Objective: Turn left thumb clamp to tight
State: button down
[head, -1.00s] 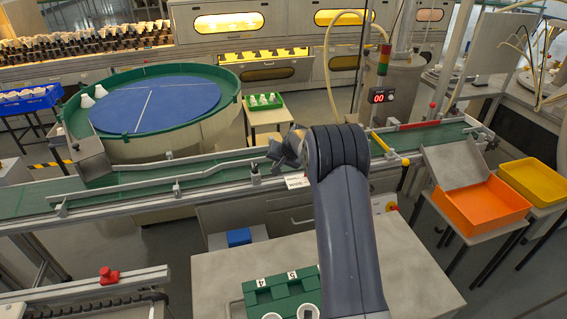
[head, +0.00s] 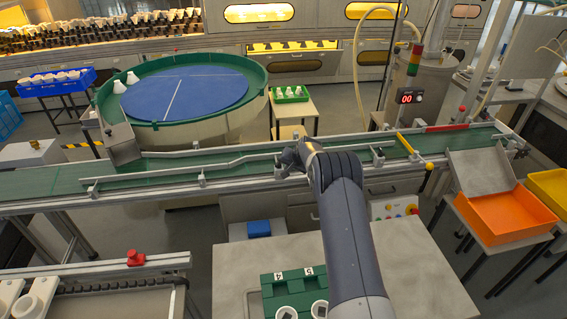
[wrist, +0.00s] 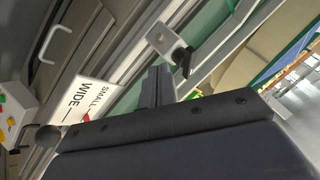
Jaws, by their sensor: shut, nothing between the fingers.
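In the wrist view a grey metal bracket (wrist: 160,38) on the conveyor's guide rail carries a black thumb clamp (wrist: 184,61). It lies just beyond my gripper (wrist: 157,72), whose dark fingers are shut and empty, with a small apparent gap to the clamp. In the head view my gripper (head: 292,157) is over the conveyor's near edge, beside a rail post (head: 278,166). My gripper and arm partly cover that area, so the clamp's turn there is unclear.
The guide rail (head: 235,162) runs along the green conveyor (head: 60,183). A green rack (head: 290,290) stands on the table below. An orange bin (head: 505,213) is at right.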

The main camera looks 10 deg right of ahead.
aim_at(276, 165)
jog(key=shift+w+a, duration=0.3)
jog(key=shift+a, duration=0.25)
jog(key=shift+w+a, duration=0.3)
jog(key=shift+a, duration=0.2)
jog(key=shift+a+m+h+b, duration=0.4)
jog(key=shift+m+h+b, duration=0.3)
jog(key=shift+m, duration=0.4)
jog(key=shift+a+f+m+b, duration=0.15)
jog(key=shift+m+b, duration=0.25)
jog(key=shift+b, duration=0.35)
jog(key=b, duration=0.3)
jog(key=shift+a+f, duration=0.15)
jog(key=shift+a, duration=0.25)
jog(key=shift+a+r+b, duration=0.25)
jog(key=shift+a+b, duration=0.15)
jog(key=shift+b, duration=0.55)
jog(key=shift+w+a, duration=0.1)
jog(key=shift+a, duration=0.05)
jog(key=shift+w+a+r+m+h+b, duration=0.1)
jog(key=shift+m+h+b, duration=0.05)
jog(key=shift+m+h, duration=0.35)
jog(key=shift+a+m+h+b, duration=0.15)
jog(key=shift+m+h, duration=0.25)
jog(key=shift+m, duration=0.2)
jog(key=shift+d+m, duration=0.1)
jog(key=shift+m, duration=0.2)
jog(key=shift+d, duration=0.15)
